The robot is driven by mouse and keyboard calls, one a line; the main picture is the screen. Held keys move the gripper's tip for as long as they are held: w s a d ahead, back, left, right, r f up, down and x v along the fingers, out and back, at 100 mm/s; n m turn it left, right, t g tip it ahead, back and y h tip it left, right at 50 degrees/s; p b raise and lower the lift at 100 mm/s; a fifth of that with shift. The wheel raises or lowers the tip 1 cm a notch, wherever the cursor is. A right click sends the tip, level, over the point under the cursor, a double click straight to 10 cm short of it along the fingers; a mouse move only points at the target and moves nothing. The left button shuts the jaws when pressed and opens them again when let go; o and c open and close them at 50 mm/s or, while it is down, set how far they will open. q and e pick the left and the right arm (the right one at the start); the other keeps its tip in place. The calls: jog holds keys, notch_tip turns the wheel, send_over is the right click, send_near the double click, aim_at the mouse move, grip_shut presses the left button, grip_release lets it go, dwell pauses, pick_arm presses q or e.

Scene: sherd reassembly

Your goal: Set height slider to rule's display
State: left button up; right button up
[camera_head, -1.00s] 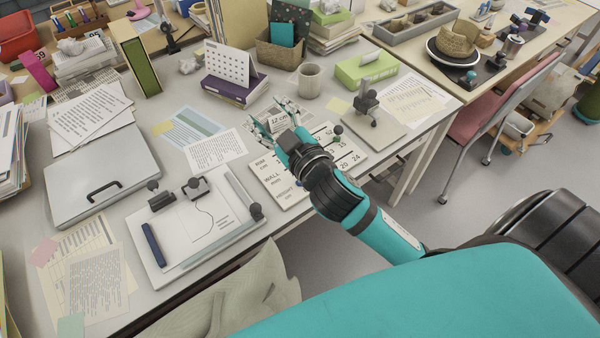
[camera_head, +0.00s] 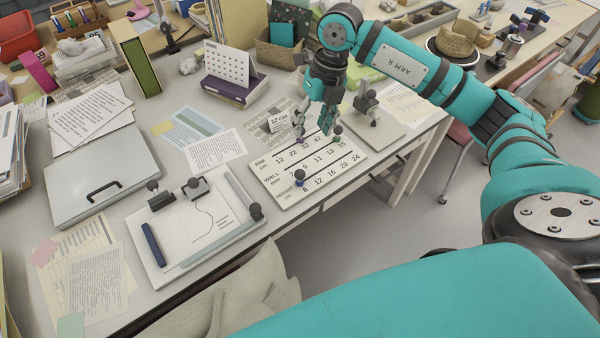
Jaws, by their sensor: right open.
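The white slider board (camera_head: 273,187) lies on the desk with rows marked RIM, WALL and HEIGHT. The HEIGHT row reads 8, 12, 16, 20, 24. Another dark knob (camera_head: 338,131) stands by the right end of the WALL row. A small display (camera_head: 278,122) behind the board reads "12 cm". My right gripper (camera_head: 315,130) points down over the board's back edge, fingers apart and empty, partly hiding the RIM row. My left gripper is not in view.
A drawing board with a metal bar (camera_head: 237,200) lies to the left of the slider board. A small stand (camera_head: 367,103) is close to the gripper's right. Papers (camera_head: 215,150), a purple box calendar (camera_head: 233,90) and a grey case (camera_head: 105,175) take up the desk behind and left.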

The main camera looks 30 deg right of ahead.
aim_at(301, 170)
jog(key=p+x, duration=0.1)
jog(key=x, duration=0.7)
jog(key=p+x, duration=0.1)
jog(key=x, duration=0.8)
jog(key=shift+d+f, duration=0.2)
grip_shut()
